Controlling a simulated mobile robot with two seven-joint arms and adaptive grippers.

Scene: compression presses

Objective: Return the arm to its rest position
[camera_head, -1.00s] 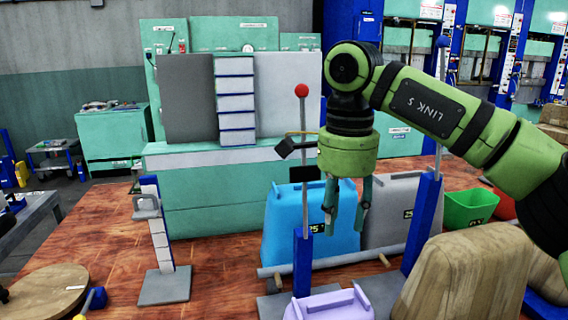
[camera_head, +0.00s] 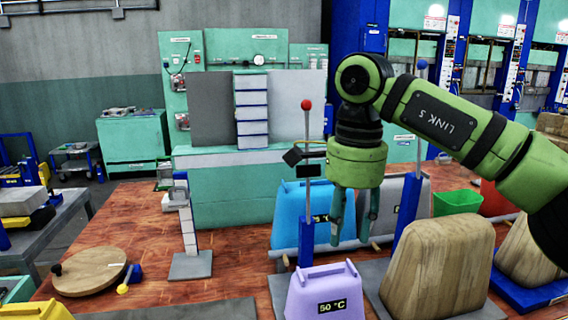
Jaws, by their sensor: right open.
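My right arm comes in from the right, bent at the elbow. Its green wrist hangs down, and the right gripper (camera_head: 355,220) points downward with its two teal fingers apart and nothing between them. From this view it hangs in front of the blue container (camera_head: 288,218) and the grey container (camera_head: 400,198), above the lilac container (camera_head: 325,291) marked "50 °C". I cannot tell how far it is from them. My left gripper is not in view.
A red-topped rod (camera_head: 306,150) and blue posts (camera_head: 408,215) stand close around the gripper. Tan wooden blocks (camera_head: 438,268) stand at right. A round wooden board (camera_head: 88,272) lies at left. A green press machine (camera_head: 235,195) stands behind.

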